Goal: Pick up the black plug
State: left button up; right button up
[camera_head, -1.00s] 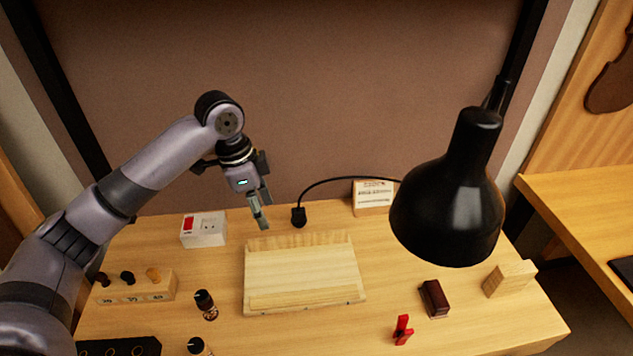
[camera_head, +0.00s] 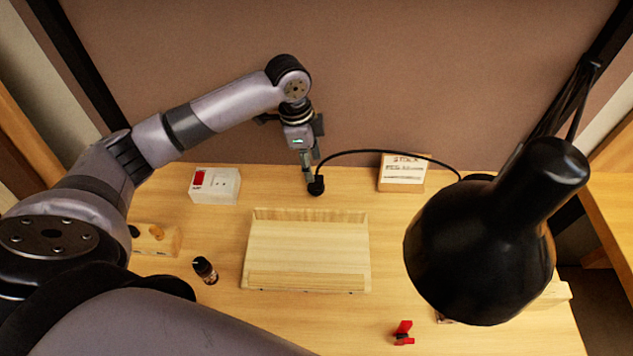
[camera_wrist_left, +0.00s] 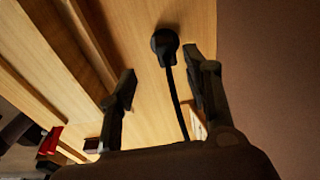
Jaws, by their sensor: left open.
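The black plug (camera_head: 317,186) sits at the back of the bench, behind the wooden tray, with its black cord arching up and away to the right. My left gripper (camera_head: 309,180) hangs over it, fingers pointing down, and partly overlaps it in the head view. In the left wrist view the plug (camera_wrist_left: 164,42) lies beyond the open fingertips (camera_wrist_left: 160,88), roughly between their lines, with the cord running back between the fingers. The fingers do not appear closed on anything. My right gripper is not in view.
A white socket box (camera_head: 214,186) with a red switch stands left of the plug. A card block (camera_head: 402,172) stands to the right. The wooden tray (camera_head: 308,245) lies in front. A large black lamp (camera_head: 480,250) blocks the right side. A small dark bottle (camera_head: 205,270) stands front left.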

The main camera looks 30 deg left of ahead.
aim_at(316, 178)
pick_arm(q)
jog(key=f, duration=0.2)
jog(key=w+f, duration=0.1)
jog(key=f, duration=0.1)
jog(key=d+f+p, duration=0.1)
jog(key=f, duration=0.2)
jog(key=shift+w+f, duration=0.1)
jog(key=shift+w, duration=0.1)
grip_shut()
dwell(0.5)
